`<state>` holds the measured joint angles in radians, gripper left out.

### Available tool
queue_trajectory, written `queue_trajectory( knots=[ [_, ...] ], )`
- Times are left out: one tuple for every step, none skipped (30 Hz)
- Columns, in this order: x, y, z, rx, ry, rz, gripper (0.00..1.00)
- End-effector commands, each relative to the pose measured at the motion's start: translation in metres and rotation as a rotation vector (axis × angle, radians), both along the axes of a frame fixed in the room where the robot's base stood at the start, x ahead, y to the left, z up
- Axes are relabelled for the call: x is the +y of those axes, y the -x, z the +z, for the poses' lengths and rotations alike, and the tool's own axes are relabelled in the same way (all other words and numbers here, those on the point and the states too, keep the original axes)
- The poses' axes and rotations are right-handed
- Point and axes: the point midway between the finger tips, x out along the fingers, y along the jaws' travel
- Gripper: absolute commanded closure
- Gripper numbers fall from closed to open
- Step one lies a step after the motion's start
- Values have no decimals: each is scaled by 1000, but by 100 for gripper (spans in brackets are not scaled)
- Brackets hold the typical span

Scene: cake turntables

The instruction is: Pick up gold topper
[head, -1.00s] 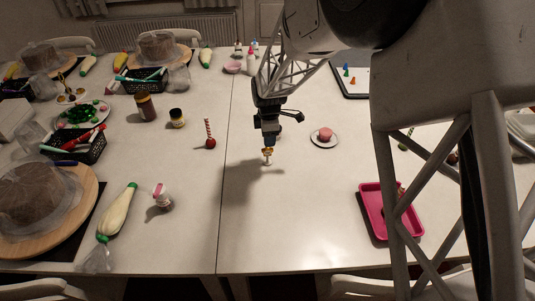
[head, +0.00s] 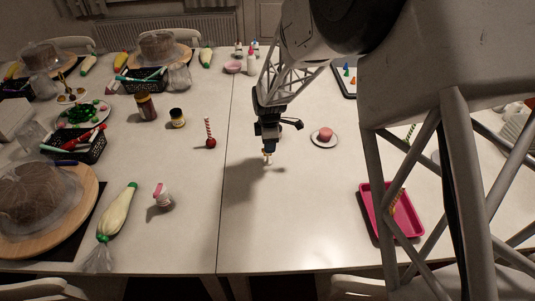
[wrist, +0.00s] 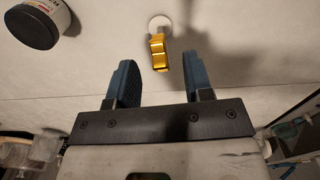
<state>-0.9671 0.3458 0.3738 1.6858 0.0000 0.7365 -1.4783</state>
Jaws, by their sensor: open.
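The gold topper (wrist: 159,54) shows in the wrist view as a shiny gold block shape beside a round white piece (wrist: 159,23). In the head view the topper (head: 268,156) is a small pale and gold spot right under my gripper, mostly hidden by it. My gripper (wrist: 160,72) is open, with its two blue fingers apart. In the wrist view the topper lies between the lines of the fingers, around and beyond their tips. No contact with either finger shows. In the head view my gripper (head: 267,147) points down, low over the table.
A red-and-white striped stick (head: 208,128) with a red ball stands to the left. A small plate with a pink cake (head: 325,134) is to the right. A dark jar with a white label (wrist: 38,22) is at the wrist view's upper left. A pink tray (head: 367,205) lies front right.

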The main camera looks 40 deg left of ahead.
Motion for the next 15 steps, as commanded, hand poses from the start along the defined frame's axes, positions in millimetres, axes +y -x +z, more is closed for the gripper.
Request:
queue_trajectory(
  knots=[
    [0,0,-5,1,2,0,53],
    [0,1,-8,1,2,0,53],
    [0,1,-12,1,1,0,53],
    [1,1,-15,1,1,0,53],
    [1,1,-19,1,1,0,53],
    [1,1,-24,1,1,0,53],
    [1,1,-27,1,2,0,53],
    [1,1,-31,1,2,0,53],
    [1,1,-35,1,1,0,53],
    [1,1,-37,1,1,0,53],
    [1,1,-39,0,0,0,53],
    [1,1,-42,0,0,0,53],
    [1,1,-43,0,0,0,53],
    [1,1,-44,0,0,0,53],
    [1,1,-45,0,0,0,53]
  ],
)
